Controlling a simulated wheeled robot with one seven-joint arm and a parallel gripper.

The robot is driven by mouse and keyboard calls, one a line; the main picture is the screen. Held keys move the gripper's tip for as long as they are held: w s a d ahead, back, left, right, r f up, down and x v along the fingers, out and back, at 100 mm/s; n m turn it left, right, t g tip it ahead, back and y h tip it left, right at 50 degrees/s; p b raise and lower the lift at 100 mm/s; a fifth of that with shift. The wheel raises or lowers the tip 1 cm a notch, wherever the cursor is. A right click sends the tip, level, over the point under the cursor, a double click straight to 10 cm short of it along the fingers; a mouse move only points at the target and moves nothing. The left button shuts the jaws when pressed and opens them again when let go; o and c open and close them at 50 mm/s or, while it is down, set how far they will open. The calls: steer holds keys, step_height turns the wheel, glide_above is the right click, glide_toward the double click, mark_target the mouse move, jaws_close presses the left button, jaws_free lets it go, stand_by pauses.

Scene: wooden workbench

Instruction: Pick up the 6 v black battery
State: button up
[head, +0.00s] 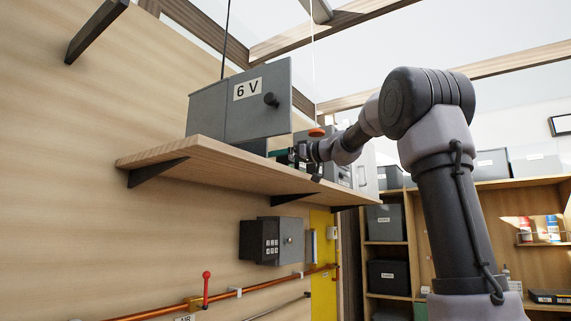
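A grey metal box (215,112) with a white "6 V" label and a black round knob stands on the wooden wall shelf (210,158). Its labelled front panel (268,118) juts out to the right; I cannot tell whether it stands open. My gripper (291,154) is at shelf height, just right of this panel's lower edge. A small dark-green object (278,152) shows at the fingertips, partly hidden; I cannot tell what it is or whether I hold it. No black battery can be clearly made out. The fingers are too small to read as open or shut.
An orange-topped item (316,132) and a grey unit (345,172) are close behind my wrist on the shelf. A dark wall box (272,241) and copper pipe (250,284) with a red lever (206,288) lie below. Storage bins (388,276) fill shelving at right.

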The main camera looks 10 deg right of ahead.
jaws_close()
steer(key=shift+r, duration=0.1)
